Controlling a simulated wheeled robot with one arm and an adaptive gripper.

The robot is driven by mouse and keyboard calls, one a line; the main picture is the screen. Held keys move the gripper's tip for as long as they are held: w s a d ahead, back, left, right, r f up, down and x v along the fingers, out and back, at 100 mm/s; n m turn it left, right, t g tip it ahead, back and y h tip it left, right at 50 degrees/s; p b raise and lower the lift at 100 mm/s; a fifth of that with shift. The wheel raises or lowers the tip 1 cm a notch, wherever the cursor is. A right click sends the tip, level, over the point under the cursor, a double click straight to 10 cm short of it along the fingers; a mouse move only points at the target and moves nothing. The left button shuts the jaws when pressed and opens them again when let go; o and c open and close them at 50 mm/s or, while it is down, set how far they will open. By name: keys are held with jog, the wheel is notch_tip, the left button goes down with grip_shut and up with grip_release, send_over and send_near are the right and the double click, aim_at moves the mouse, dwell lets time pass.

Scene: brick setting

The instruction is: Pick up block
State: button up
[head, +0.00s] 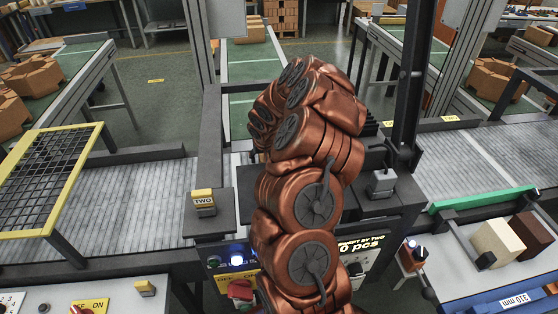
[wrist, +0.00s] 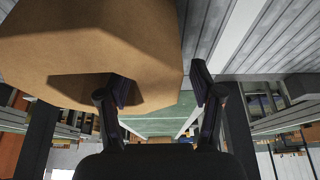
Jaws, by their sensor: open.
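A large tan block (wrist: 85,45) with flat angled faces fills the upper left of the wrist view. My gripper (wrist: 162,87) is open there. Its left finger overlaps the block's lower right part in the picture, and its right finger is off to the right of the block. I cannot tell whether the left finger touches it. In the head view a cream block (head: 497,241) and a dark brown block (head: 532,233) sit side by side at the right. My copper arm hides the gripper there, and I cannot tell which block the wrist view shows.
Grey roller conveyors (head: 125,205) run along both sides of my arm. A yellow-framed mesh guard (head: 50,180) stands at the left. A dark upright post (head: 408,85) rises right of my arm. A green rail (head: 483,199) lies behind the two blocks. Brown boxes (head: 495,82) sit farther back.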

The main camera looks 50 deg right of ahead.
jog(key=shift+w+d+f, duration=0.15)
jog(key=shift+w+f, duration=0.05)
jog(key=shift+f, duration=0.45)
grip_shut()
dwell(0.4)
